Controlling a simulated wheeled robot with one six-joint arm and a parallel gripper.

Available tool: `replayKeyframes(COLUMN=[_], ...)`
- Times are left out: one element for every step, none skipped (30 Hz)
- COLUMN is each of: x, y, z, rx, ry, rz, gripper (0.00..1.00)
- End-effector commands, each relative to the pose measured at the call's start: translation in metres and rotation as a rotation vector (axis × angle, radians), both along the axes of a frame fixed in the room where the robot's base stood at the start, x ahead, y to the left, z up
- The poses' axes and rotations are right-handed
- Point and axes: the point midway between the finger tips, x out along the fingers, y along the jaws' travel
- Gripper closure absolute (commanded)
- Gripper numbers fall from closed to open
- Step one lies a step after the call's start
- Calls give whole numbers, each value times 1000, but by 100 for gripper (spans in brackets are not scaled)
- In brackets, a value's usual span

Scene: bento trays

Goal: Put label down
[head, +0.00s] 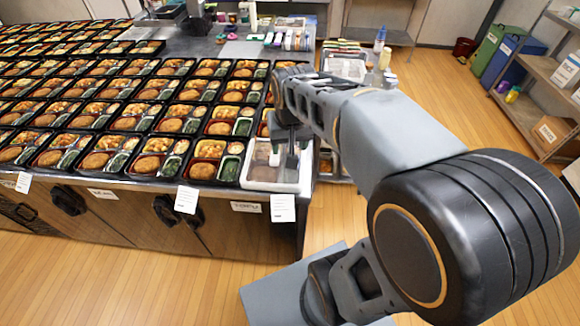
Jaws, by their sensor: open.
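No label shows clearly between the fingers or on the lid. White paper labels hang at the counter's front edge: one below the lidded tray (283,208), one further left (186,199), and one at the far left (23,182).
Many open black bento trays (153,168) fill the counter (160,187) in close rows. Bottles and small containers (290,38) stand at the back. A shelf (530,110) and bins (490,50) stand at right. Wooden floor is free in front.

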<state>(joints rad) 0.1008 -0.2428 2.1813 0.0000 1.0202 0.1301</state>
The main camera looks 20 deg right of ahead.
Motion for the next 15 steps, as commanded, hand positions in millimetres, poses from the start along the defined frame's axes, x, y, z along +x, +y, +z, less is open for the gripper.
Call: replayKeyframes(x=[-17, -25, -35, -41, -48, -55, -59, -63, -67, -70, -72, -74, -75, -75, -76], y=[9, 13, 17, 21, 23, 26, 28, 29, 31, 32, 33, 33, 34, 34, 34], z=[1, 0, -1, -3, -4, -6, -8, -9, -11, -12, -13, -13, -14, -15, -15], rx=[-7, -12, -17, -20, -24, -28, -30, -33, -36, -37, -38, -40, -41, -40, -41], ry=[-32, -49, -69, -83, -95, -110, -119, -128, -137, -142, -147, -152, -153, -154, -154], rz=[47, 71, 103, 124, 144, 166, 181, 195, 209, 216, 223, 229, 232, 236, 237], gripper=[39, 39, 39, 39, 39, 39, 39, 39, 39, 39, 39, 39, 39, 39, 39])
